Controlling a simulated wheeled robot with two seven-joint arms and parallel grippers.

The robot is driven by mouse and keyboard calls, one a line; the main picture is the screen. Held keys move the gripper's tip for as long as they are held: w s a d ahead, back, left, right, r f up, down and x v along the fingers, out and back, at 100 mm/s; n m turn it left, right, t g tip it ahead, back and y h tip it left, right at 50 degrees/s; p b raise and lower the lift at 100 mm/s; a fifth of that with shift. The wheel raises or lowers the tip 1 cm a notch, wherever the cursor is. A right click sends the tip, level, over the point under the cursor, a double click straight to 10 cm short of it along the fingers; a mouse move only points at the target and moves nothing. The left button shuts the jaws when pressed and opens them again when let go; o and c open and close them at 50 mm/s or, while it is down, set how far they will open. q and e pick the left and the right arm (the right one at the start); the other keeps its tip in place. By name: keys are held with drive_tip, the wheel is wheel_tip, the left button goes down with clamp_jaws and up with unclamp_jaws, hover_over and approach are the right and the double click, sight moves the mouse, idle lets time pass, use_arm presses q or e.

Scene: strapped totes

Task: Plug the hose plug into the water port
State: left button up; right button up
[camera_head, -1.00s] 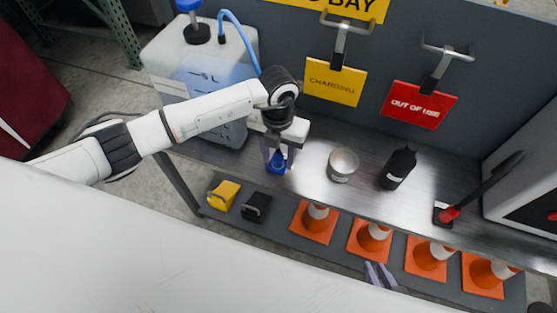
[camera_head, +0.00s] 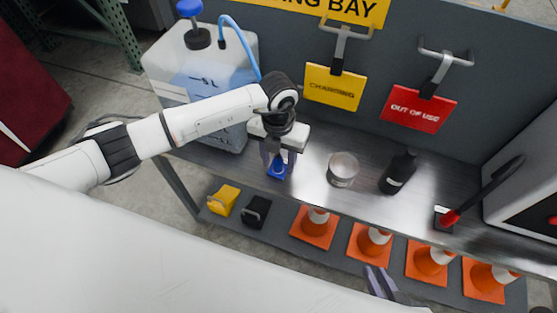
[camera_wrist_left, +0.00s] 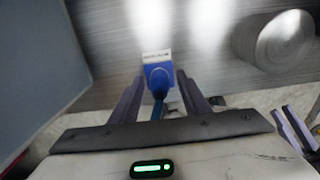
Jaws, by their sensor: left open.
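The blue hose plug (camera_head: 277,171) is on the metal bench top near its front edge; it also shows in the left wrist view (camera_wrist_left: 157,76), with a pale labelled piece (camera_wrist_left: 157,56) at its far end. My left gripper (camera_head: 279,165) points down over the plug. Its fingers stand open on either side of it, with visible gaps in the wrist view (camera_wrist_left: 157,82). A blue hose (camera_head: 240,42) runs from the white water tank (camera_head: 205,75) and passes behind my arm. I cannot make out the water port. My right gripper (camera_head: 378,282) is at the bottom, below the bench edge.
A metal tin (camera_head: 342,170) and a black bottle (camera_head: 398,172) stand right of the plug. A red-and-black lever (camera_head: 480,192) and a pale cabinet (camera_head: 525,180) are further right. Yellow (camera_head: 334,87) and red (camera_head: 418,107) tags hang behind.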

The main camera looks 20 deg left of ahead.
use_arm(q)
clamp_jaws()
drive_tip(key=shift+r, duration=0.15)
drive_tip(key=shift+r+p, duration=2.4)
drive_tip(key=shift+r, duration=0.5)
